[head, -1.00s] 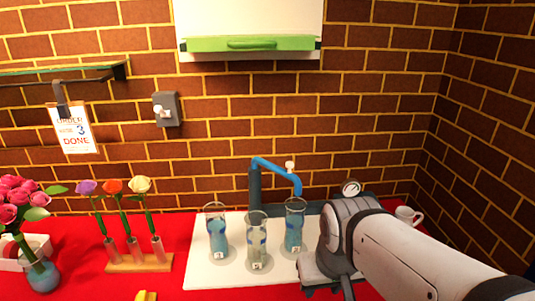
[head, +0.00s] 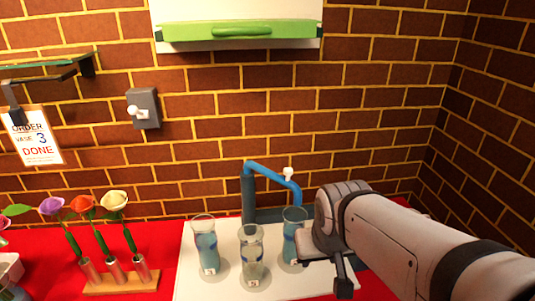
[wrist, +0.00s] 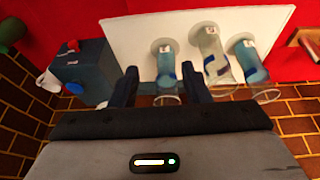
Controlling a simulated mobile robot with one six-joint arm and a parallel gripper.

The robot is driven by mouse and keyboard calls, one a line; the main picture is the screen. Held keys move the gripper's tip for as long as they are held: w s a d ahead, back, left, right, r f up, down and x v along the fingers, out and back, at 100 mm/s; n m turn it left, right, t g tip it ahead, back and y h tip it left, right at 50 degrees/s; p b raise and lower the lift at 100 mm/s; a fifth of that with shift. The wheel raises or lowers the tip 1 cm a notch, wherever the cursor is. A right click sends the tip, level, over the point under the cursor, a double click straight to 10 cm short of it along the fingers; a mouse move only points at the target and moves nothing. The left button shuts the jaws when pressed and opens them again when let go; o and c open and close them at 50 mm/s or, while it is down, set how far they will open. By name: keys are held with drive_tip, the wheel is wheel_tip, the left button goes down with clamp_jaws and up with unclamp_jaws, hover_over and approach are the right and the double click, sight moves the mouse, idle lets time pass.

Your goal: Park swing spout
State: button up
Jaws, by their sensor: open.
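The blue swing spout (head: 270,174) sits on a dark blue post (head: 248,200) at the back of the white board. Its arm runs to the right and its end bends down above the right vase (head: 291,248). A small white knob (head: 288,173) stands on it. My gripper (wrist: 159,69) is open, with its two dark fingers apart. In the wrist view, a blue-filled vase (wrist: 164,62) shows beyond the gap between them. In the head view my arm's end is just right of the right vase, and the fingertips are hard to see. I cannot make out the spout in the wrist view.
A left vase (head: 206,246) and a middle vase (head: 252,258) stand on the white board (head: 188,280). Flowers stand in a wooden rack (head: 120,284). A sign (head: 35,140) reads "vase 3 done".

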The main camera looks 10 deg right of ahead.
drive_tip(key=w+d+t+h+b, duration=0.1)
drive_tip(key=w+d+t, duration=0.15)
drive_tip(key=w, duration=0.35)
drive_tip(key=w+d+t+b, duration=0.1)
drive_tip(key=w+d+t, duration=0.1)
drive_tip(key=w+t, duration=0.35)
drive_tip(key=n+t+y+b, duration=0.2)
drive_tip(key=n+t+y, duration=0.25)
drive_tip(key=y, duration=0.25)
approach(291, 172)
drive_tip(key=x, duration=0.3)
drive_tip(key=shift+m+t, duration=0.35)
drive_tip(key=p+x, duration=0.1)
drive_tip(key=x, duration=0.3)
drive_tip(key=p+x, duration=0.2)
drive_tip(key=x, duration=0.2)
drive_tip(key=shift+a+f, duration=0.15)
drive_tip(key=shift+f, duration=0.05)
clamp_jaws()
